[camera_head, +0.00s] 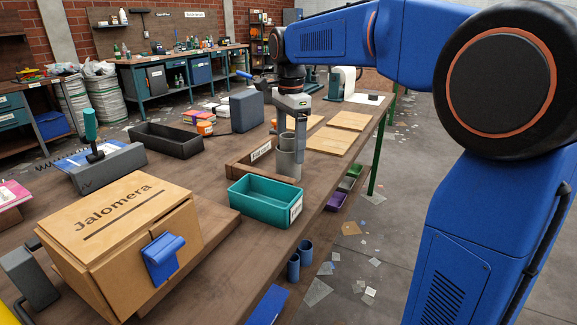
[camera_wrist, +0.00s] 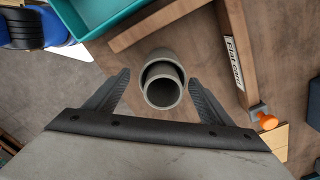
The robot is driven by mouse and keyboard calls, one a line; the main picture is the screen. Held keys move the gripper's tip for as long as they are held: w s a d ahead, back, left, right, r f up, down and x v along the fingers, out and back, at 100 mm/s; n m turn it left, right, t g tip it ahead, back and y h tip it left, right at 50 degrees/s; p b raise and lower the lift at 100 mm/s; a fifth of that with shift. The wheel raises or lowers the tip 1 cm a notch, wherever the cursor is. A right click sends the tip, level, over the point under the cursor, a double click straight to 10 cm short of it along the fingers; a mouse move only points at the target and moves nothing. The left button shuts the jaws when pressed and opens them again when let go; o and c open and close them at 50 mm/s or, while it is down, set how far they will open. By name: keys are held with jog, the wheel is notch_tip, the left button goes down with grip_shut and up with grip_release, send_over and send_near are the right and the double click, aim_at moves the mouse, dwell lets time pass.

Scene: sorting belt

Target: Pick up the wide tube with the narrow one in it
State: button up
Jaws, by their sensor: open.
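The wide grey tube (camera_head: 286,167) stands upright on the workbench beside a low wooden frame. It also shows end-on in the wrist view (camera_wrist: 158,54). The narrow grey tube (camera_wrist: 163,71) stands in it, with its open round end facing the wrist camera. My gripper (camera_head: 291,148) points down over the tubes. In the wrist view my gripper (camera_wrist: 159,78) is open, with one finger left and one right of the tubes. Gaps show between the fingers and the tubes.
The labelled wooden frame (camera_head: 247,164) lies close to the tubes. A teal bin (camera_head: 262,205) stands just in front. Flat wooden boards (camera_head: 328,141) lie behind at right. A cardboard box marked Jalomera (camera_head: 122,240), a black tray (camera_head: 166,141) and a grey block (camera_head: 247,110) are farther left.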

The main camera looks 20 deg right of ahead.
aim_at(289, 162)
jog(key=shift+w+a+f, duration=0.1)
jog(key=shift+f, duration=1.35)
jog(key=shift+w+f, duration=0.1)
jog(key=shift+f, duration=1.35)
jog(key=c, duration=1.1)
